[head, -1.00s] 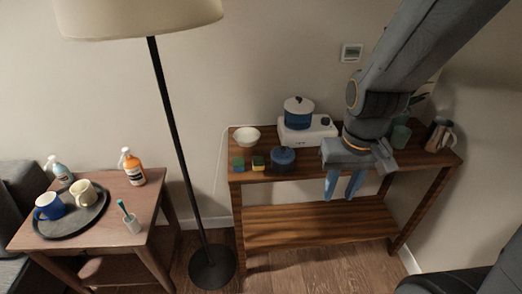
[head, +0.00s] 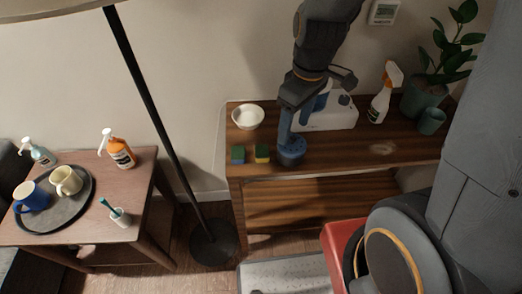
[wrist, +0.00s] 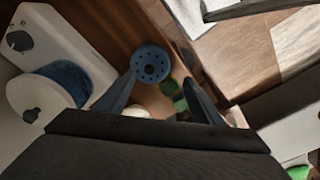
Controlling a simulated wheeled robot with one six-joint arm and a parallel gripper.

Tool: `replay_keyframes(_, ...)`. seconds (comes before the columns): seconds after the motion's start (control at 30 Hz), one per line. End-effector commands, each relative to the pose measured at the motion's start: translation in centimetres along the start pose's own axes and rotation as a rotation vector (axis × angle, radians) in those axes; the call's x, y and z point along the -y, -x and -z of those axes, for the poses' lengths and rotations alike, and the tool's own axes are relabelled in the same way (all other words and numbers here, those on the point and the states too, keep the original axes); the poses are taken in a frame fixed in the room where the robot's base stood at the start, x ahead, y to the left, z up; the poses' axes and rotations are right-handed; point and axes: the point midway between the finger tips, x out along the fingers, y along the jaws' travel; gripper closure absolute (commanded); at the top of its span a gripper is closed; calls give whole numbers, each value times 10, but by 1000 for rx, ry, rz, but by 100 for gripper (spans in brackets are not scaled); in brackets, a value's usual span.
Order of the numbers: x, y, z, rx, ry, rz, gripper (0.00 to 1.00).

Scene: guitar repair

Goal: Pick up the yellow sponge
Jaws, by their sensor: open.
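The yellow sponge (head: 262,153) has a dark green side and rests near the front left of the wooden shelf's top. A similar green and blue sponge (head: 238,154) sits just left of it. My gripper (head: 297,120) is open, pointing down beside the round dark blue pot (head: 291,151), to the right of the yellow sponge. In the wrist view my open gripper (wrist: 160,79) has the blue pot (wrist: 150,63) showing between its fingertips. Small green blocks lie near the right finger, partly hidden by it; which is the yellow sponge is hard to tell there.
A white bowl (head: 248,116) stands behind the sponges. A white cooker (head: 328,114) is behind my gripper, with a spray bottle (head: 381,97), green cup (head: 431,121) and plant to the right. A floor lamp pole (head: 158,110) stands left of the shelf (head: 340,149).

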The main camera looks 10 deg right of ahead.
Motion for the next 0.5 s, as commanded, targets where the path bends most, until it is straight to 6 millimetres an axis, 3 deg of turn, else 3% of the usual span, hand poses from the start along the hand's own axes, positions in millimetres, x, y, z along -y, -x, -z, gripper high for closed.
replay_keyframes(0.2, 12, -26, 40, -11, 472, 46, 39)
replay_keyframes(0.33, 18, -37, 55, -23, 665, 61, 39)
replay_keyframes(0.5, 22, -44, 64, -31, 788, 69, 39)
